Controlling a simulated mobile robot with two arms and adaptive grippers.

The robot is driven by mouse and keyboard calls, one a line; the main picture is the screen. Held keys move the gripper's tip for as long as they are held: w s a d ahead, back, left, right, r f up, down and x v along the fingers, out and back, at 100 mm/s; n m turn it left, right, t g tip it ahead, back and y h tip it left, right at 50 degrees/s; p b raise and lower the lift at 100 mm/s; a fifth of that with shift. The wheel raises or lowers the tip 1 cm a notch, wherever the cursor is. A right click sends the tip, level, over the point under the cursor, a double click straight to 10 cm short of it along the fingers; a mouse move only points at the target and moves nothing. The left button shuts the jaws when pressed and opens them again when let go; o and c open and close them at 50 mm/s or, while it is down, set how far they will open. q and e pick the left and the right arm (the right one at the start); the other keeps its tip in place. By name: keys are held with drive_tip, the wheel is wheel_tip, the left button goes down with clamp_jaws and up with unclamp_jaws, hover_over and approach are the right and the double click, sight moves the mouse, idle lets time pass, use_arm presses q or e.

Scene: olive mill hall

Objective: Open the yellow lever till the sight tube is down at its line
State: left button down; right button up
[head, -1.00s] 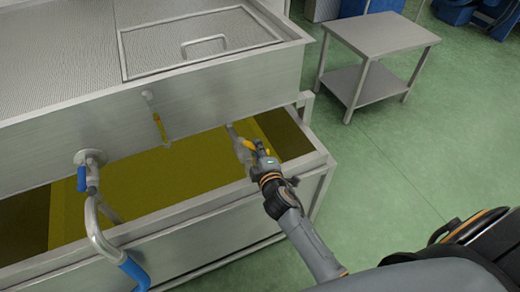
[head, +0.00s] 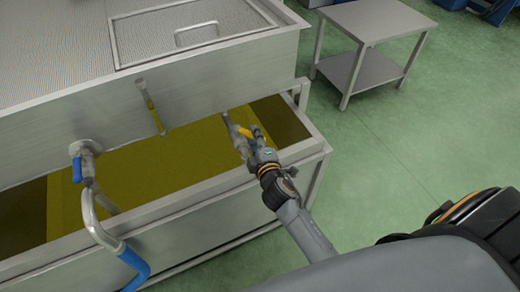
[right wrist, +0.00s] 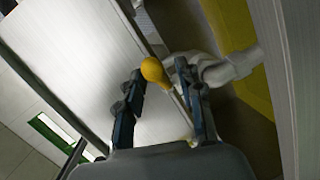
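The yellow lever (head: 259,135) sits on a grey outlet valve (head: 236,130) at the right of the upper tank's front wall. My right gripper (head: 256,149) is at the lever. In the right wrist view, the lever's rounded yellow end (right wrist: 153,70) shows between my two fingers (right wrist: 160,72). The fingers stand apart, with a gap on the right of the lever; contact on the left is unclear. The sight tube (head: 152,108) is slanted on the tank's front wall, with yellow liquid along much of it. Its line is too small to make out. My left gripper is not in view.
A lower trough (head: 170,215) of olive-yellow liquid lies under the upper tank (head: 60,125). A blue-handled valve (head: 78,170) with a curved pipe and blue hose is at the left. A steel side table (head: 375,20) stands back right. Green floor on the right is clear.

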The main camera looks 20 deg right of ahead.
drive_tip(key=v, duration=1)
drive_tip(key=shift+s, duration=0.35)
